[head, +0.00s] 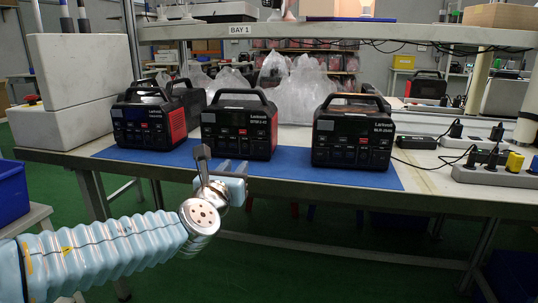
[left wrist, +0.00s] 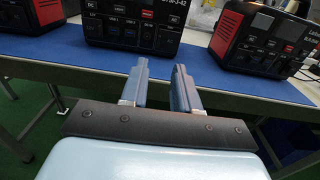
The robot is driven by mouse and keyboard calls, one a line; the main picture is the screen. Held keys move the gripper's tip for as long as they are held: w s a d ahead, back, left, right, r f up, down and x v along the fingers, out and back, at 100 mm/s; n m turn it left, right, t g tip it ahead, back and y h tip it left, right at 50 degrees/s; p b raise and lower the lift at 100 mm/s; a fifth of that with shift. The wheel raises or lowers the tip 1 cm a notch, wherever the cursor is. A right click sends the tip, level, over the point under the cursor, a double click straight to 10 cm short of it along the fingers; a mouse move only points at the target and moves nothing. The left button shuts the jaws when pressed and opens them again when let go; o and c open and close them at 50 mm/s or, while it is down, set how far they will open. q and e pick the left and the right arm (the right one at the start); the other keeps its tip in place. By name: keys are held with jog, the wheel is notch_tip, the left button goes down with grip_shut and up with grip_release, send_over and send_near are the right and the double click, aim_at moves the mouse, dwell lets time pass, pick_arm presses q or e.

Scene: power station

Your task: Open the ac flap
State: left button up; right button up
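Three black and red power stations stand in a row on the blue mat: a left one (head: 150,118), a middle one (head: 238,128) and a right one (head: 350,135). Their front panels carry ports and small covers; I cannot tell for certain which is the AC flap. My left gripper (head: 222,165) is in front of and below the middle station, apart from it. In the left wrist view, its two fingers (left wrist: 160,72) are apart with nothing between them, pointing at the middle station's lower front (left wrist: 133,25). My right gripper is not in view.
The blue mat (head: 295,167) lies along the table's front edge. White blocks (head: 75,80) stand at left, and plastic bags (head: 295,88) behind the stations. Power strips with plugs (head: 490,175) are at right. A shelf marked BAY 1 (head: 300,31) crosses above. The space before the table is free.

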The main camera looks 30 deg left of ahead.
aim_at(252, 146)
pick_arm(q)
jog(key=x, duration=1.3)
jog(key=shift+w+a+f, duration=0.1)
jog(key=shift+w, duration=0.05)
jog(key=shift+c, duration=0.3)
grip_shut()
